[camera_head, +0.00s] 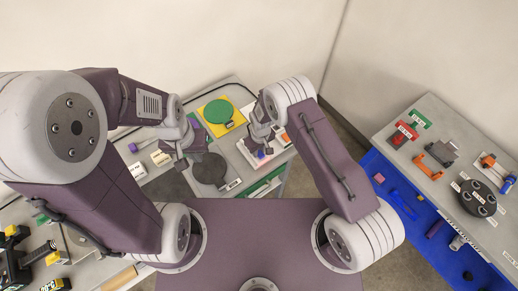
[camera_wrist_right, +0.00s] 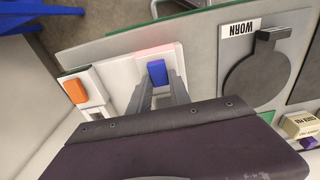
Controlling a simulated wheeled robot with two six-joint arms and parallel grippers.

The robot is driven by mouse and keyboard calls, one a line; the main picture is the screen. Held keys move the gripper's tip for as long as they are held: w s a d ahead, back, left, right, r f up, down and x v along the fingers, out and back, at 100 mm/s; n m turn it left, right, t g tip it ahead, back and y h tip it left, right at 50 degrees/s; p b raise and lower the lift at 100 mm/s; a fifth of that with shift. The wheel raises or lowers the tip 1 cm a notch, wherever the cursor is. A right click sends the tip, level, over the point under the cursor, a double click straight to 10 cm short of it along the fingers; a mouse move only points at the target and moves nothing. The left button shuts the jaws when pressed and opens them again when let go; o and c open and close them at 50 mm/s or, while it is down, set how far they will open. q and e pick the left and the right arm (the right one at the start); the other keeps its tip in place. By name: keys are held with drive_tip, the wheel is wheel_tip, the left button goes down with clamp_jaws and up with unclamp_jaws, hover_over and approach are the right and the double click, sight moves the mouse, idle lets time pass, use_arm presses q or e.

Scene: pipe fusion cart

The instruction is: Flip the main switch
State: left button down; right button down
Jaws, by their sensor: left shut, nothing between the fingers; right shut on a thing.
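A blue rocker switch (camera_wrist_right: 157,72) sits on a white plate in the right wrist view, with a faint red glow beside it. An orange switch (camera_wrist_right: 75,90) sits on another white block to its left. No label reading "main" is legible on either. My right gripper (camera_wrist_right: 160,88) has its fingers close together at the blue switch and is shut on it; the fingers hide part of the plate. In the head view the right gripper (camera_head: 262,143) is low over the white switch blocks. My left gripper (camera_head: 190,148) is shut and empty, left of the dark round disc.
On the cart are a dark round disc (camera_head: 209,169), a yellow plate (camera_head: 221,116) with a green disc, and a "WORN" label (camera_wrist_right: 240,28). A second table (camera_head: 390,128) with tools and a blue lower shelf stands to the right. A floor gap separates the tables.

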drive_tip(key=c, duration=1.3)
unclamp_jaws()
drive_tip(key=shift+o, duration=0.5)
wheel_tip(320, 180, up, 9)
drive_tip(key=b, duration=0.3)
drive_tip(key=shift+s+d, duration=0.15)
drive_tip(key=shift+s, duration=0.05)
